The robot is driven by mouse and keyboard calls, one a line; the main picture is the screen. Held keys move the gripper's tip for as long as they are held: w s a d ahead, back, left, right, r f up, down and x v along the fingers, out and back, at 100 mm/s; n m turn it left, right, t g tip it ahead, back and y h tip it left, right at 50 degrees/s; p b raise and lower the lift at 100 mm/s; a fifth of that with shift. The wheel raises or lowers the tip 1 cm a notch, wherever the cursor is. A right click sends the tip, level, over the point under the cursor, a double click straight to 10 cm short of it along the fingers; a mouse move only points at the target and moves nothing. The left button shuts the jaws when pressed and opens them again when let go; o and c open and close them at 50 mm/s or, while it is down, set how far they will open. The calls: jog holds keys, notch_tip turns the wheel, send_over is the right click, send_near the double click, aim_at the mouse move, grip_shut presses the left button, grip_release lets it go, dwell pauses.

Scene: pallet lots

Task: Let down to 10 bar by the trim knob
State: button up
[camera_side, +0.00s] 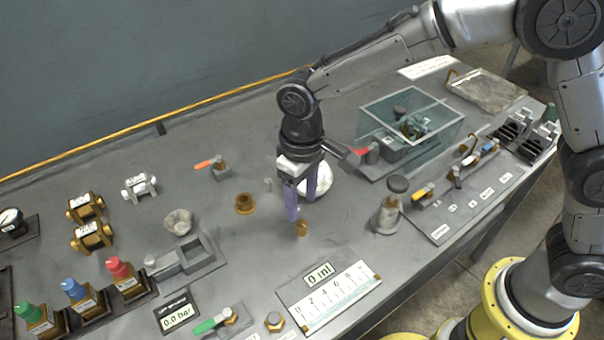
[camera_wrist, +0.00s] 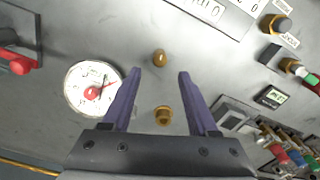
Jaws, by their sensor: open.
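A small round brass knob (camera_side: 301,228) stands on the grey bench just below my gripper (camera_side: 302,208). In the wrist view this knob (camera_wrist: 160,58) lies just beyond the fingertips (camera_wrist: 158,75). My gripper is open, its purple fingers apart and empty, pointing down. A wider flanged brass piece (camera_side: 245,203) stands to the left; it shows between the fingers in the wrist view (camera_wrist: 163,115). No label tells which is the trim knob. A white round gauge (camera_wrist: 93,88) with a red hub and needle lies beside them; its figures are unreadable. My gripper partly hides the gauge (camera_side: 320,182) in the side view.
A display (camera_side: 178,316) reads 0.0 bar. A scale plate (camera_side: 330,293) reading 0 ml lies at the front. A glass-walled box (camera_side: 410,120) and a grey capped post (camera_side: 388,212) stand to the right. Red, blue and green-topped valves (camera_side: 75,290) stand at the left.

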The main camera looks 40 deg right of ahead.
aim_at(302, 223)
notch_tip(302, 223, up, 7)
dwell(0.3)
jog(key=shift+d, duration=0.1)
jog(key=s+d+r+m+t+y, duration=0.1)
jog(key=s+d+r+m+t, duration=0.15)
jog(key=d+r, duration=0.5)
jog(key=s+d+r+m+t, duration=0.1)
jog(key=s+d+r, duration=0.4)
jog(key=d, duration=0.4)
jog(key=s+d+f+t, duration=0.1)
jog(key=s+d+f, duration=0.2)
jog(key=s, duration=0.3)
jog(key=s+d+f+t+h, duration=0.1)
jog(key=s+d+f, duration=0.2)
jog(key=s, duration=0.4)
jog(key=shift+s+d, duration=0.3)
jog(key=shift+d, duration=0.35)
dwell(3.7)
